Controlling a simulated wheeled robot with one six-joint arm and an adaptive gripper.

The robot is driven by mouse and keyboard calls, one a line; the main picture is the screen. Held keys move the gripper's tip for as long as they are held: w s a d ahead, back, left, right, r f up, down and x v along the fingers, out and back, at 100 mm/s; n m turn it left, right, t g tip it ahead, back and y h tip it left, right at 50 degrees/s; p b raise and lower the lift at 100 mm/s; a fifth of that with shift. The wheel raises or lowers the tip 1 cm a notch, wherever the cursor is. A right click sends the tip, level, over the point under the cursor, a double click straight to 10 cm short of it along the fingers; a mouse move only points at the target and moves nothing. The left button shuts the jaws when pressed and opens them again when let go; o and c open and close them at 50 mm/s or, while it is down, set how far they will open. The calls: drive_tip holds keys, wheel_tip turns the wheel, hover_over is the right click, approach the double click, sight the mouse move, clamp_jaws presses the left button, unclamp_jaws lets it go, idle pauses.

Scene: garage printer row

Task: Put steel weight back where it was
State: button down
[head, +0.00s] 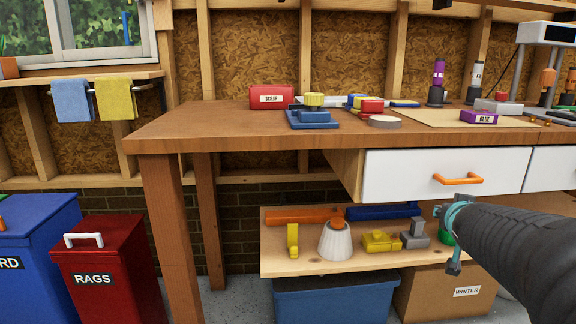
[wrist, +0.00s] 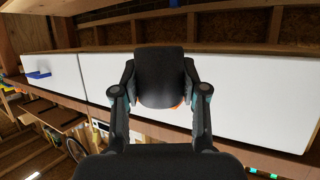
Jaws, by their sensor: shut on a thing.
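My gripper (head: 455,234) is in front of the lower shelf, below the orange handle of a white drawer. In the wrist view my gripper (wrist: 160,88) is shut on a dark, rounded, smooth thing (wrist: 162,75), which looks like the steel weight, though I cannot read any mark on it. The fingers press it from both sides and it hides most of what lies behind. In the head view the held thing is hidden by my gripper and arm.
The white drawer (head: 415,172) is behind my gripper, with its orange handle (head: 460,179). The lower shelf (head: 290,264) holds a white cone-shaped thing (head: 336,242), a yellow block (head: 381,241) and a grey block (head: 414,236). The bench top (head: 190,122) has free room at its left.

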drive_tip(key=w+a+f+n+y+p, duration=0.25)
drive_tip(key=a+f, duration=0.45)
drive_tip(key=f, duration=0.4)
drive_tip(key=w+a+f+n+t+y+p, duration=0.1)
drive_tip(key=w+a+f, duration=0.2)
drive_tip(key=a+f, duration=0.65)
drive_tip(key=w+a+f+n+y+p, duration=0.1)
drive_tip(key=w+a+f+y, duration=0.3)
drive_tip(key=f, duration=0.9)
drive_tip(key=s+r+h, duration=0.1)
drive_tip(key=s+h, duration=0.1)
drive_tip(key=s, duration=0.4)
drive_tip(key=shift+s+a+r, duration=0.15)
drive_tip(key=shift+a+r, duration=0.1)
drive_tip(key=shift+r, duration=0.15)
